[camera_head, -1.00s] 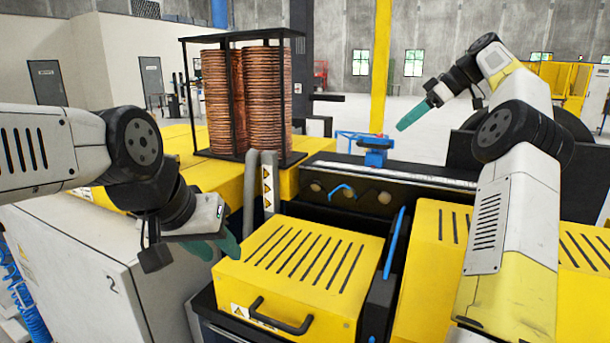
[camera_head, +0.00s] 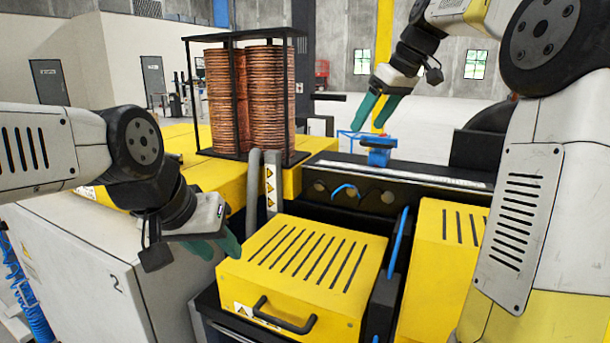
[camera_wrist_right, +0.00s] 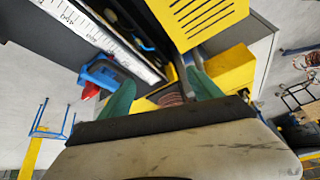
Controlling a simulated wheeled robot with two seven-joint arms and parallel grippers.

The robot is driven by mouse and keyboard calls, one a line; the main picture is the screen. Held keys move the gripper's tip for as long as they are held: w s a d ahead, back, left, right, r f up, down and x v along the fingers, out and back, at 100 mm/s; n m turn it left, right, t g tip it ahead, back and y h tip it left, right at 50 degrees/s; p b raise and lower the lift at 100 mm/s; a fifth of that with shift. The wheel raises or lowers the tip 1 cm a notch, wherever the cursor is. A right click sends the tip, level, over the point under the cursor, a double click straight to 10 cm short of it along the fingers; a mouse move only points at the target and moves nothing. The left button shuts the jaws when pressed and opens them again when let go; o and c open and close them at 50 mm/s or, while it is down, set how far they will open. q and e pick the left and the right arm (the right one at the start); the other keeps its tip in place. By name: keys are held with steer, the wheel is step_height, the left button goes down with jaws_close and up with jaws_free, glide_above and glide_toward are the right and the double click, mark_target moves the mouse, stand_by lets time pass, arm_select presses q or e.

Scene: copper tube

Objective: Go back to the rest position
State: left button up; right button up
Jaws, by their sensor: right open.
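My right gripper (camera_head: 368,124) is open and empty. It hangs in the air above the blue fixture (camera_head: 378,152) in the head view, its two teal fingers pointing down and apart. In the right wrist view my right gripper (camera_wrist_right: 160,84) shows both fingers spread with nothing between them. My left gripper (camera_head: 217,247) is at the left of the yellow slotted cover (camera_head: 320,265), above the white cabinet's edge. Its teal fingertips show apart, with nothing seen between them; the rest of the fingers is partly hidden by the gripper body.
A black rack (camera_head: 289,105) with stacked copper coils (camera_head: 267,105) stands on the yellow machine top. A white cabinet (camera_head: 95,265) is at the left. A second yellow cover (camera_head: 436,265) lies under my right arm.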

steer(key=s+f+m, duration=0.2)
steer(key=s+f, duration=0.3)
steer(key=s, duration=0.3)
steer(key=s+f+m+t+h, duration=0.1)
steer(key=s+f+m, duration=0.2)
steer(key=s, duration=0.6)
steer(key=s+a+f+m+t+h, duration=0.1)
steer(key=s+f+m, duration=0.1)
steer(key=s+f, duration=0.6)
steer(key=shift+s+m, duration=0.3)
steer(key=shift+s, duration=0.25)
steer(key=shift+s+f, duration=0.25)
steer(key=shift+f, duration=0.05)
steer(key=shift+a, duration=0.15)
